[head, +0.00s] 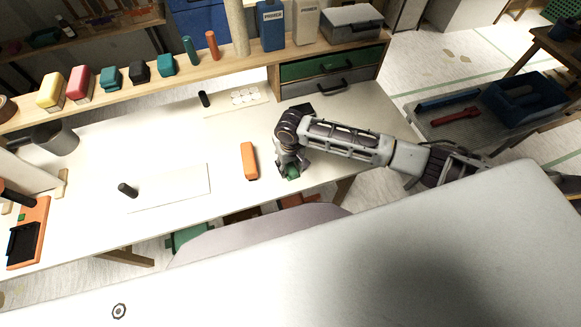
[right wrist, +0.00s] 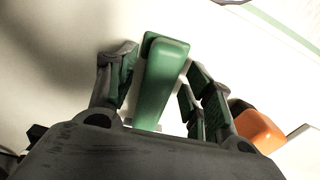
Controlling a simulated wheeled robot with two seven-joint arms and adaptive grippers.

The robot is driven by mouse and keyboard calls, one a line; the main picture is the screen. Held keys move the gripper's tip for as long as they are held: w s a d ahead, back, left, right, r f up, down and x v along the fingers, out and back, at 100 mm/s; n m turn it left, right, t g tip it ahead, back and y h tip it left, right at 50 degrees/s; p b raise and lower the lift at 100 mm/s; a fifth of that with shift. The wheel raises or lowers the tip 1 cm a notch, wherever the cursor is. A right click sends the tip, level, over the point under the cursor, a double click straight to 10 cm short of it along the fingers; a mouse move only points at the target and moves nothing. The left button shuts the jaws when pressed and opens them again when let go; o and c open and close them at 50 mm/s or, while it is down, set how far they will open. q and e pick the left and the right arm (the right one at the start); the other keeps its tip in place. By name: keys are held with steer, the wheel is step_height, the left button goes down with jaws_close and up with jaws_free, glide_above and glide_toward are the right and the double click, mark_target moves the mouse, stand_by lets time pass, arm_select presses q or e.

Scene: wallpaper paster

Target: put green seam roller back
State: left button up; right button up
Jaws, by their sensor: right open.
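The green seam roller (right wrist: 160,85) lies on the white table and shows between the fingers in the right wrist view. In the head view only a small green part of it (head: 292,173) shows under my right gripper (head: 289,170), near the table's front edge. The fingers of my right gripper (right wrist: 162,75) are open, one on each side of the green body, with visible gaps. The gripper and wrist hide the rest of the roller in the head view. My left gripper is in neither view.
An orange tool (head: 248,161) lies just left of the roller; it also shows in the right wrist view (right wrist: 258,127). A white sheet with a black-handled item (head: 127,190) lies farther left. Behind stands a wooden shelf (head: 225,58) with bottles and coloured blocks, beside a drawer unit (head: 330,66).

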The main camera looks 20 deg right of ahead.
mark_target(289, 167)
step_height(289, 167, up, 14)
steer(key=shift+a, duration=0.35)
steer(key=shift+f, duration=0.15)
stand_by(0.9)
